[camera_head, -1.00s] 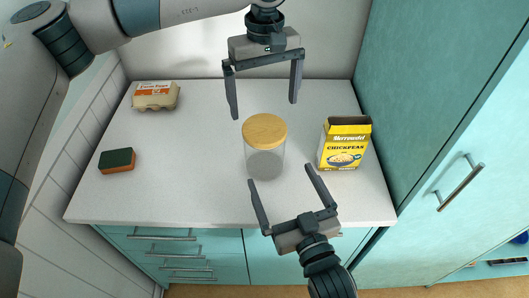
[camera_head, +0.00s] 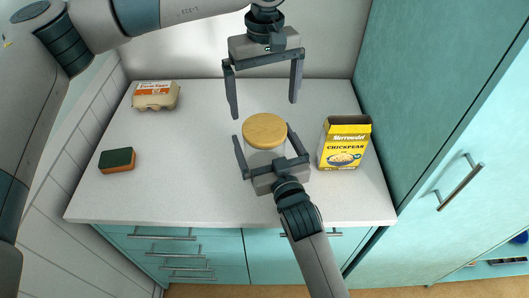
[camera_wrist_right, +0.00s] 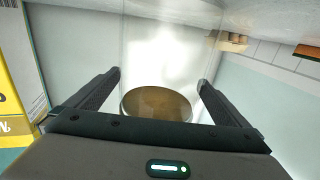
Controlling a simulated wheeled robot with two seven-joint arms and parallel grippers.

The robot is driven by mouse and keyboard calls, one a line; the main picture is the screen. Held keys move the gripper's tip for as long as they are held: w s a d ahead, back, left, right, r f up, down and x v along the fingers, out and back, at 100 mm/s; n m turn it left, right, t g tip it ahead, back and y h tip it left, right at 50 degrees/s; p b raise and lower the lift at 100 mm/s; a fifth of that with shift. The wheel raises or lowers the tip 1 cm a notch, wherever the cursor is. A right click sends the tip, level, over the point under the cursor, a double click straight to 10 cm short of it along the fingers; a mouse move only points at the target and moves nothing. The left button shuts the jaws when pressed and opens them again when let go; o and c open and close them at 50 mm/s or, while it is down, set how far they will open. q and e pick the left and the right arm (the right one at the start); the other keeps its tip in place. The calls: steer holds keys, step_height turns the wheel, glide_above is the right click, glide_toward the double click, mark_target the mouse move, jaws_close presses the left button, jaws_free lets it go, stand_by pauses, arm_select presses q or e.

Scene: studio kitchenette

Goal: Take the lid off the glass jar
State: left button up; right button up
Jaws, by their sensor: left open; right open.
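The glass jar (camera_head: 262,155) stands upright on the counter with its round wooden lid (camera_head: 264,130) on top. My right gripper (camera_head: 264,138) is open, with one finger on each side of the jar. In the right wrist view the glass jar (camera_wrist_right: 165,45) and the wooden lid (camera_wrist_right: 155,104) show between the open fingers (camera_wrist_right: 158,80). I cannot tell whether either finger touches the glass. My left gripper (camera_head: 264,108) is open and empty above and behind the jar, with its fingers pointing down.
A yellow chickpeas box (camera_head: 344,145) stands close to the right of the jar. An egg carton (camera_head: 156,96) and a green and brown sponge (camera_head: 117,160) lie on the left of the counter (camera_head: 190,190). A tall teal cabinet (camera_head: 440,100) borders the right side.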

mark_target(264, 127)
steer(key=shift+x, duration=1.5)
steer(key=shift+c, duration=0.3)
steer(key=c, duration=1.4)
arm_select(q)
step_height(264, 127, up, 5)
steer(key=n, duration=1.2)
steer(key=shift+f, duration=0.15)
steer(key=shift+f, duration=5.9)
